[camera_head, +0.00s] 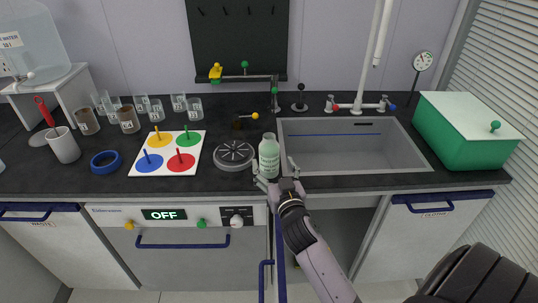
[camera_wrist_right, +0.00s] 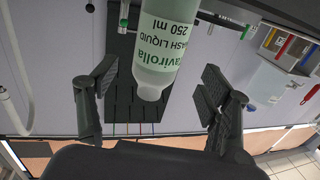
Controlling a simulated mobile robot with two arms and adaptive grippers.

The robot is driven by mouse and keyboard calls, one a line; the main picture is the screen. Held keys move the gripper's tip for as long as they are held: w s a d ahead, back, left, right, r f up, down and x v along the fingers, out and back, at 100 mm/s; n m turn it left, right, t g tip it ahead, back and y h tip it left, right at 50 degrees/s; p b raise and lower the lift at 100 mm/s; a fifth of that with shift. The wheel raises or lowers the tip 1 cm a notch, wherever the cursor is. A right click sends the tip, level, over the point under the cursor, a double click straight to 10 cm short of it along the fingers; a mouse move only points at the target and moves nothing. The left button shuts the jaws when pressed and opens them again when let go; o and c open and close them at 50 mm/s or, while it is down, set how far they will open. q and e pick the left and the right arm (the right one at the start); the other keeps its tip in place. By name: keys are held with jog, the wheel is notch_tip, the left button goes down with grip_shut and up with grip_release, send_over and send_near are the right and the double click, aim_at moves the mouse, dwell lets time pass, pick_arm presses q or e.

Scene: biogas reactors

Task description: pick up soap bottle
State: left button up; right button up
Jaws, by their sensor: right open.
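The soap bottle (camera_head: 269,155) is pale green with a printed label. It stands upright on the dark counter, at the left front corner of the sink. My right gripper (camera_head: 277,175) is open at the bottle, coming from the front, with one finger on either side of it. In the right wrist view the bottle (camera_wrist_right: 160,45) appears upside down between the two spread fingers of my right gripper (camera_wrist_right: 155,88), with visible gaps on both sides. My left gripper is not in view.
A round grey metal plate (camera_head: 234,155) lies just left of the bottle. The sink (camera_head: 345,150) opens to its right. A white board with coloured discs (camera_head: 168,153), several glass beakers (camera_head: 155,110) and a green box (camera_head: 462,140) also stand on the counter.

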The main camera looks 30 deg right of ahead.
aim_at(272, 157)
jog(key=shift+w+d+r, duration=0.1)
jog(key=shift+w+d, duration=0.1)
jog(key=shift+w, duration=0.3)
jog(key=x, duration=0.1)
jog(key=p+x, duration=0.1)
jog(key=x, duration=0.2)
jog(key=shift+w+d+r, duration=0.15)
jog(key=shift+d+r, duration=0.05)
jog(key=shift+r, duration=0.15)
jog(key=shift+w+d, duration=0.15)
jog(key=shift+w, duration=0.2)
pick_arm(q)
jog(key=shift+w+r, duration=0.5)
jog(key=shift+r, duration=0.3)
pick_arm(e)
jog(key=shift+c, duration=0.4)
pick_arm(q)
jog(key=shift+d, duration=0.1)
pick_arm(e)
jog(key=c, duration=1.4)
